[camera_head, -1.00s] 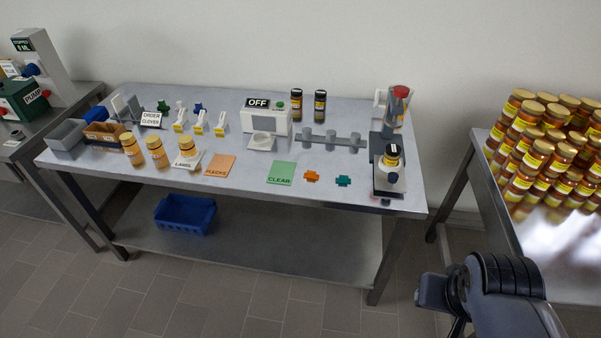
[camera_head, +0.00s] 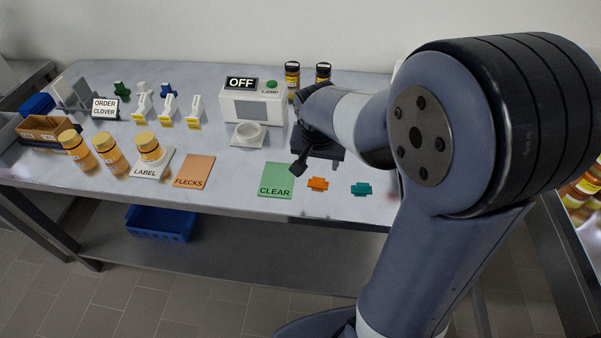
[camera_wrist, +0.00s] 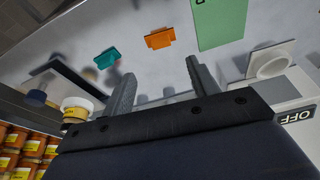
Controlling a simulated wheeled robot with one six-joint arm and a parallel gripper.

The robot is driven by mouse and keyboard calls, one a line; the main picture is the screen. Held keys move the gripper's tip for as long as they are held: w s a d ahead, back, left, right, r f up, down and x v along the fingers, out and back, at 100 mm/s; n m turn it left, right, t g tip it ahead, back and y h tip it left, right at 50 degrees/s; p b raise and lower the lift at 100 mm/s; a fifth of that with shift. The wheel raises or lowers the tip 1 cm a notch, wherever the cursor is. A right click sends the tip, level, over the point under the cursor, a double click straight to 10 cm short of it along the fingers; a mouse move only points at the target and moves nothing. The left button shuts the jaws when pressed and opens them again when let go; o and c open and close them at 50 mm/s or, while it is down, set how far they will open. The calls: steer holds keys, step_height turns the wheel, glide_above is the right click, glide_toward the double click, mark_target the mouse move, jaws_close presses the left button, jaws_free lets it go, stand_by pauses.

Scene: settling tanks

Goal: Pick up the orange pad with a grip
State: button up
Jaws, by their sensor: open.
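The small orange pad (camera_head: 317,184) lies flat on the metal table, right of the green CLEAR card. A raised part on it looks like its grip. It also shows in the wrist view (camera_wrist: 159,39), near the top and beyond the fingertips. My gripper (camera_wrist: 160,70) is open, with nothing between its two fingers. In the head view my gripper (camera_head: 305,155) is over the table, just behind the pad and apart from it. My forearm hides the table's right part.
A teal pad (camera_head: 361,189) lies right of the orange one. The green CLEAR card (camera_head: 276,180) and orange FLECKS card (camera_head: 194,172) lie left. A white device marked OFF (camera_head: 253,101) and a white round holder (camera_head: 249,134) stand behind. Jars (camera_head: 110,154) stand left.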

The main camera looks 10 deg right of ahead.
glide_above(318, 179)
steer(key=s, duration=0.2)
steer(key=f, duration=0.5)
steer(key=shift+a, duration=0.2)
steer(key=shift+p+x, duration=0.45)
steer(key=shift+x, duration=2.15)
steer(key=shift+w+a, duration=0.1)
steer(key=shift+a, duration=0.05)
steer(key=c, duration=1.1)
steer(key=shift+r, duration=0.1)
